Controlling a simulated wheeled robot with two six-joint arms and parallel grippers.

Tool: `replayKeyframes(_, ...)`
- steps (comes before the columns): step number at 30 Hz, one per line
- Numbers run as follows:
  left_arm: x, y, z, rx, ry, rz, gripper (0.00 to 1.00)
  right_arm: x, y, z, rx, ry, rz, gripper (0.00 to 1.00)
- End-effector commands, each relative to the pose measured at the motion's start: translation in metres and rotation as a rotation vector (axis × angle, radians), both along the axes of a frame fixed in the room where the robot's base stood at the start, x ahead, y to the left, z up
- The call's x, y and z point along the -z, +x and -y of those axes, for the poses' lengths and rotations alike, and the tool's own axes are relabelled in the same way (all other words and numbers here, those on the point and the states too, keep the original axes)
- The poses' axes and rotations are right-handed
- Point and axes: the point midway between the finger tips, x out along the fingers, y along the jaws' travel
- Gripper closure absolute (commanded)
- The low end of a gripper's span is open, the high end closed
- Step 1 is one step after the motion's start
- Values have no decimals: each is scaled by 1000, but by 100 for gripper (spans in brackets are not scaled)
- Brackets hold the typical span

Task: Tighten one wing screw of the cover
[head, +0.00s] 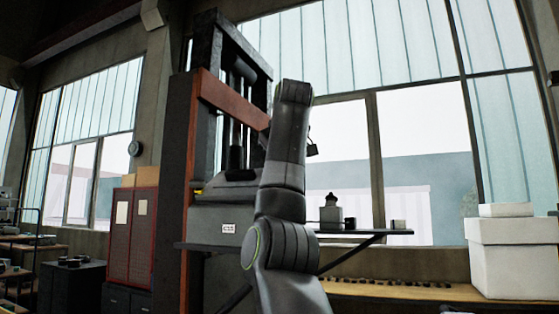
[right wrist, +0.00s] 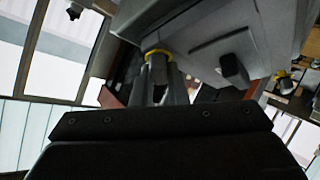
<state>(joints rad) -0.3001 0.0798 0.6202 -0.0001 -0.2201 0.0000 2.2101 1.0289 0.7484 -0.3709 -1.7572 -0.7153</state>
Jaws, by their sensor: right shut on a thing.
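In the right wrist view my right gripper (right wrist: 160,80) has its fingers closed around a wing screw with a yellow collar (right wrist: 155,52); the fingers hide most of the screw. The collar sits at the edge of a grey cover (right wrist: 205,45) with a dark handle-like block (right wrist: 233,70). A second yellow-collared part (right wrist: 282,75), perhaps another wing screw, shows at the right. In the head view my right arm rises in the middle, and its gripper is hidden or too unclear to make out. My left gripper is in neither view.
In the head view a tall press with an orange-red frame (head: 188,130) stands behind my arm. A shelf (head: 350,232) holds a small dark device (head: 330,213). White boxes (head: 510,245) stand on the bench at right. A red cabinet (head: 133,232) stands at left.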

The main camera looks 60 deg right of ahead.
Motion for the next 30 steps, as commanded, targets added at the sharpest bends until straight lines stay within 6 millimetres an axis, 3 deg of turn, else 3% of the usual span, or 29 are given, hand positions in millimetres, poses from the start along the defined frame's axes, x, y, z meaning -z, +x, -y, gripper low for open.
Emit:
replayKeyframes(6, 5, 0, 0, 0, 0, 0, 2, 2, 1, 0, 178, 13, 126, 100)
replayKeyframes(18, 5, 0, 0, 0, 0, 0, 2, 1, 0, 0, 221, 18, 159, 100)
replayKeyframes(30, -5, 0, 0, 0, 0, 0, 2, 1, 0, 1, 515, 37, 378, 100)
